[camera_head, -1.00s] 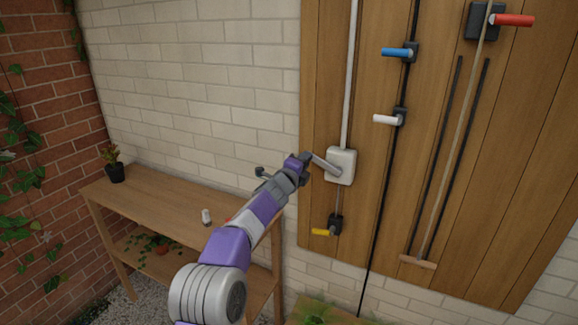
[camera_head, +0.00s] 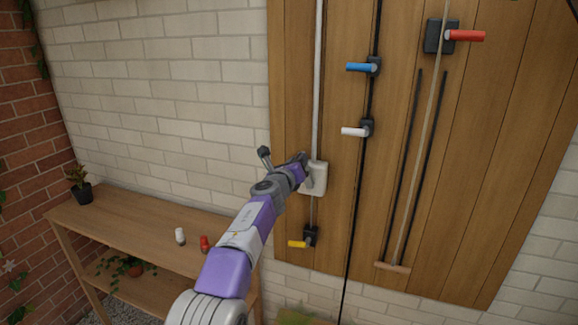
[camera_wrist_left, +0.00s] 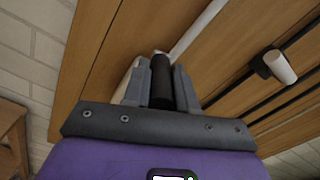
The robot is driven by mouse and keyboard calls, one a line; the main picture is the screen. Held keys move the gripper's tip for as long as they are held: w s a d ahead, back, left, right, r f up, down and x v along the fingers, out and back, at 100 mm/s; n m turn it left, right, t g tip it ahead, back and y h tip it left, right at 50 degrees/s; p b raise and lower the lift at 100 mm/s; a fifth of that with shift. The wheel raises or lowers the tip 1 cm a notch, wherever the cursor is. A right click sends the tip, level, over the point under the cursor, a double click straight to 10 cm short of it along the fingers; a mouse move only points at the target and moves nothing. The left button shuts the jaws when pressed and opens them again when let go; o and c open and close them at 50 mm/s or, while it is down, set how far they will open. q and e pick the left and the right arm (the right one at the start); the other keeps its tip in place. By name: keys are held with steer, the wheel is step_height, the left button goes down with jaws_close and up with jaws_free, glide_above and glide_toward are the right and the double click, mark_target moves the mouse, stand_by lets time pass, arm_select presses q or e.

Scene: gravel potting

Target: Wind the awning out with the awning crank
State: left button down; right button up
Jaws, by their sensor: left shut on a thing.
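The awning crank is a pale box (camera_head: 319,177) on the wooden board, with a white rod (camera_head: 318,80) running up from it. My left gripper (camera_head: 302,161) is at the box's upper left side in the head view. In the left wrist view its fingers (camera_wrist_left: 161,84) are shut around a black cylindrical handle (camera_wrist_left: 161,72), one on each side. The white rod runs up to the right beyond the handle. The crank arm is mostly hidden behind my gripper. My right gripper is not in view.
Blue (camera_head: 360,67), white (camera_head: 354,131), red (camera_head: 467,36) and yellow (camera_head: 298,244) handles stick out from the board nearby. A wooden bench (camera_head: 135,225) stands lower left with a potted plant (camera_head: 80,188), a white shaker (camera_head: 180,236) and a red one (camera_head: 204,244).

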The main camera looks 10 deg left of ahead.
arm_select(q)
steer(key=shift+s+d+r+m, duration=0.1)
steer(key=shift+d+m, duration=0.6)
steer(key=shift+m, duration=0.05)
steer(key=shift+s+d+r+m, duration=0.1)
steer(key=shift+d+m, duration=0.55)
steer(key=shift+m, duration=0.1)
steer(key=c, duration=0.9)
jaws_free()
steer(key=shift+b, duration=0.35)
steer(key=s+a+b, duration=0.1)
steer(key=s+b, duration=0.4)
steer(key=s, duration=0.2)
steer(key=shift+s, duration=0.25)
steer(key=shift+a, duration=0.1)
